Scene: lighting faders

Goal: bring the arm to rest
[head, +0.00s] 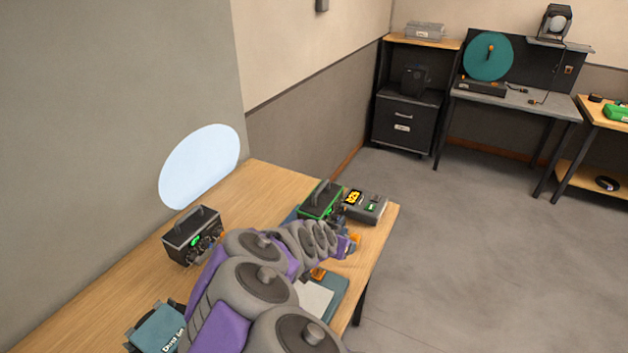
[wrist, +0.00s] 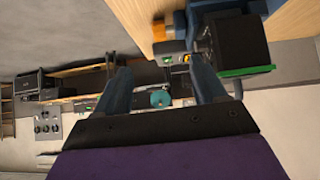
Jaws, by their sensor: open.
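My grey and purple arm reaches from the bottom of the head view over the wooden table (head: 262,178). Its far end lies close to a dark green-edged box (head: 320,202) and a grey box with a yellow display (head: 365,208). My gripper's fingers are hard to make out in the head view. In the wrist view my gripper (wrist: 163,80) has its two fingers spread apart with nothing held between them. The dark green-edged box (wrist: 238,42) shows beyond the right finger. I cannot tell whether anything touches it.
A dark handled box with a green display (head: 191,238) stands left of my arm. A teal item with lettering (head: 158,330) lies at the near left. A pale light disc (head: 200,165) shows on the wall. Open floor (head: 460,250) lies right of the table; a desk (head: 510,98) stands behind.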

